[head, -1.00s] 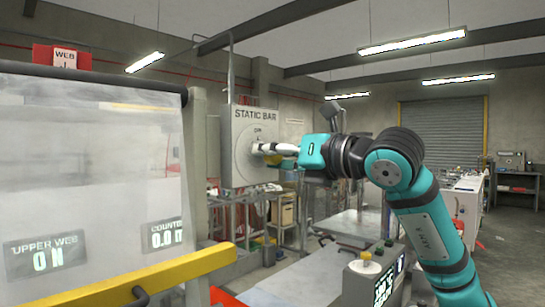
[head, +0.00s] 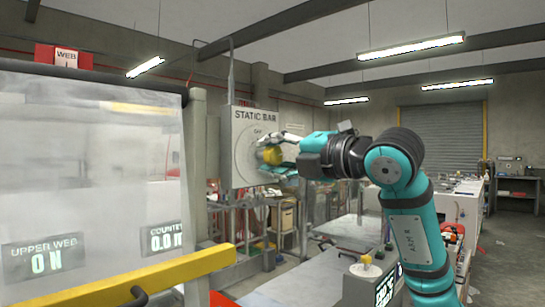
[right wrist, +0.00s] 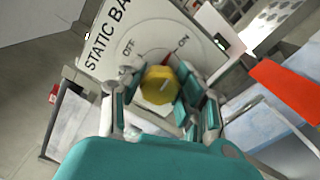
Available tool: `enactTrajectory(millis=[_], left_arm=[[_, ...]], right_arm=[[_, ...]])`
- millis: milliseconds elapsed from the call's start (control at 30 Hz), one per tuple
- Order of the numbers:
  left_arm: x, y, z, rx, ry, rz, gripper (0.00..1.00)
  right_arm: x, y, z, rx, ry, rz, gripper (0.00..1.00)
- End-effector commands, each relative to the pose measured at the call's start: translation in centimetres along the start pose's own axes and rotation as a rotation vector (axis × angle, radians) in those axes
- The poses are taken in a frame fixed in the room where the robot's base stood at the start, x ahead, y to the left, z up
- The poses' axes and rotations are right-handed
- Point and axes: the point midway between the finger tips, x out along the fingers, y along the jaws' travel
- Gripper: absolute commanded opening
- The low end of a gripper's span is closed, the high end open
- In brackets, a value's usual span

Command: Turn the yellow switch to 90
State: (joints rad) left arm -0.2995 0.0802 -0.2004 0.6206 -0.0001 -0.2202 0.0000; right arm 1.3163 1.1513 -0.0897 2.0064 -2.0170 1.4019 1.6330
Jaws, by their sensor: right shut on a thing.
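The yellow switch (head: 273,156) is a faceted knob on the front of the grey STATIC BAR box (head: 240,120). In the right wrist view the knob (right wrist: 160,86) sits on a round dial marked OFF and ON. A red pointer (right wrist: 167,58) shows between the two marks, nearer ON. My right gripper (right wrist: 162,92) is shut on the knob, with fingers on both sides of it. In the head view my right gripper (head: 272,158) reaches the box from the right. My left gripper is not in view.
A small box with a yellow-topped knob (head: 366,262) and lit display stands low in front. Benches line the right; floor shows at far right.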

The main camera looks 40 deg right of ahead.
Motion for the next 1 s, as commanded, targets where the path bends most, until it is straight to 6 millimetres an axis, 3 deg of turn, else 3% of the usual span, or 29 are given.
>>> enactTrajectory(millis=[367, 867, 900, 1000], left_arm=[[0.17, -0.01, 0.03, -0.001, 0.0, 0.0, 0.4], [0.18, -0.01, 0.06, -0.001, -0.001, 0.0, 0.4], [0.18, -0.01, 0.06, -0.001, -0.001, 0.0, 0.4], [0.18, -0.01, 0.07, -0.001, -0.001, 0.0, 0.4]], right_arm=[[-0.04, 0.01, 0.09, 0.139, -0.002, 0.001, 0.01], [-0.03, 0.0, 0.08, 0.155, -0.002, 0.001, 0.01], [-0.03, 0.0, 0.08, 0.155, -0.002, 0.001, 0.37], [-0.02, -0.01, 0.06, 0.154, -0.001, 0.0, 0.5]])
